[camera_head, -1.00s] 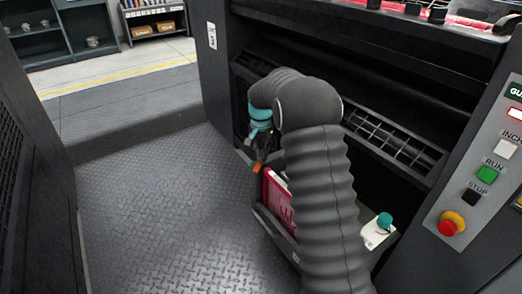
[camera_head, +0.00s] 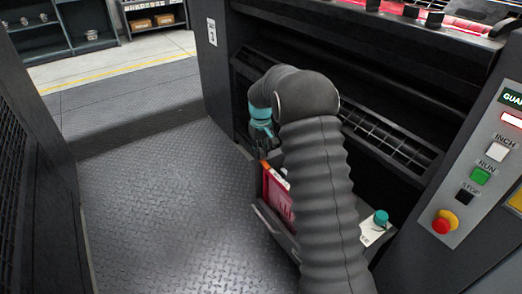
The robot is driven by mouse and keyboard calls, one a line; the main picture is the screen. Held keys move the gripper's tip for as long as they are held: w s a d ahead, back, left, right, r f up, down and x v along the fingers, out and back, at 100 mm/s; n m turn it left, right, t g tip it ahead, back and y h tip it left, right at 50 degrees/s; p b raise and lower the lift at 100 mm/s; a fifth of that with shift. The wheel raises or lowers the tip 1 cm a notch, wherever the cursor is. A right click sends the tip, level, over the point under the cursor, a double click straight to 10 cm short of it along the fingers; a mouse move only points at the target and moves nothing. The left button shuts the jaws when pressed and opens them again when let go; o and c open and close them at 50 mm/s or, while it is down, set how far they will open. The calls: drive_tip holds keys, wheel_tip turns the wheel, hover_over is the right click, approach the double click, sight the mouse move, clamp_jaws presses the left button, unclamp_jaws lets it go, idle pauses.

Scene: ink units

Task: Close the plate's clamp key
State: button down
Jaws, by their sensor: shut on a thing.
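My gripper (camera_head: 263,152) is at the left end of the red-faced plate (camera_head: 278,196), below the teal band of my wrist. Its dark fingers are small and partly hidden by my arm. They are shut on a small orange piece (camera_head: 265,168), which looks like the clamp key. The orange piece lies close against the plate's upper left corner. The plate stands tilted in a dark holder on the machine's side. My arm hides the plate's right part and much of the holder.
A teal knob (camera_head: 381,217) on a pale block sits right of my arm. The control panel (camera_head: 480,175) with its red stop button (camera_head: 444,223) is at the right. A slatted guard (camera_head: 385,140) runs behind my arm. The tread-plate floor (camera_head: 165,215) at the left is clear.

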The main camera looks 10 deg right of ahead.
drive_tip(key=shift+n, duration=0.5)
drive_tip(key=c, duration=1.1)
unclamp_jaws()
wheel_tip(320, 180, up, 12)
